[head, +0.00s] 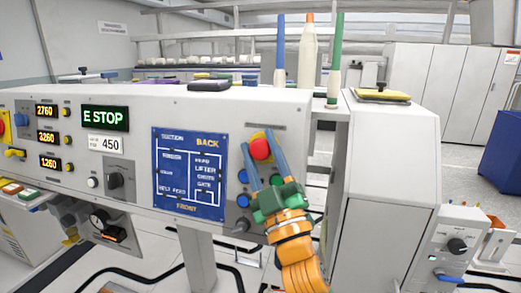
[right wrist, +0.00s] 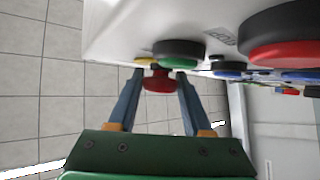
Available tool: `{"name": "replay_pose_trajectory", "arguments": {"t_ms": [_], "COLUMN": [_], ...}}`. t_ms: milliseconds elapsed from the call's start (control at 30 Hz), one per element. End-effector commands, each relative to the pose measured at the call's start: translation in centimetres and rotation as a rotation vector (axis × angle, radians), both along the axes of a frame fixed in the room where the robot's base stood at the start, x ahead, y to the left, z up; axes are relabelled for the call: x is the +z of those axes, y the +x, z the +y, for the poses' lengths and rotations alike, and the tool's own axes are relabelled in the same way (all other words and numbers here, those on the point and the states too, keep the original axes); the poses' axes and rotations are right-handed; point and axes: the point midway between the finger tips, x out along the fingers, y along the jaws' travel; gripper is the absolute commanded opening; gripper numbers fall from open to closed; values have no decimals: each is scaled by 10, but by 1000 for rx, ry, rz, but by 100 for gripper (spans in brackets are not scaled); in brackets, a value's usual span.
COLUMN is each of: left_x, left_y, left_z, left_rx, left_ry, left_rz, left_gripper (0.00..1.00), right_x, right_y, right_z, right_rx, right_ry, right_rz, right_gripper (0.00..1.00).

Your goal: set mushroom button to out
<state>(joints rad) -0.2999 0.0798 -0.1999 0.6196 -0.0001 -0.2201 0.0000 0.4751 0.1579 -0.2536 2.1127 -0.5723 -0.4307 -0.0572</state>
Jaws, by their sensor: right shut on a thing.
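The red mushroom button (head: 260,149) sits on a yellow base (head: 257,136) near the right end of the white control panel. In the right wrist view the red button head (right wrist: 158,80) lies between the two blue fingers. My right gripper (head: 257,140), green with an orange wrist, reaches up from below and is shut on the button. The wrist view also shows this gripper (right wrist: 159,74) with a finger on each side of the head. A green display (head: 104,118) reads E STOP. My left gripper is not in view.
Several blue buttons (head: 243,176) lie close to the right gripper's left side. A blue diagram board (head: 189,174) is left of them. A white cabinet (head: 390,150) stands close on the right. Bobbins (head: 308,58) stand behind the panel.

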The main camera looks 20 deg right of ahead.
Motion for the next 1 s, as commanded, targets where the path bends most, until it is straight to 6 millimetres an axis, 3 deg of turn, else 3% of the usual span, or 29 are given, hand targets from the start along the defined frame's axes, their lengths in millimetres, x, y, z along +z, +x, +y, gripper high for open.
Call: {"name": "replay_pose_trajectory", "arguments": {"t_ms": [467, 500, 600, 867, 1000], "left_x": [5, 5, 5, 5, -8], "left_y": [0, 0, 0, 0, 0], "left_z": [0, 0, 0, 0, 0], "left_rx": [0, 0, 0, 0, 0], "left_ry": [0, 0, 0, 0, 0], "left_rz": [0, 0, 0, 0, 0], "left_gripper": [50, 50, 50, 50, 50], "right_x": [5, 5, 5, 4, -11], "right_y": [-11, -11, -10, -10, -23], "right_z": [7, 7, 7, 7, 6], "right_rx": [0, 0, 0, 0, 2], "right_ry": [0, 0, 0, 0, 0], "right_rz": [-5, -5, -4, -1, -2], "right_gripper": [0, 55, 80, 80, 80]}}
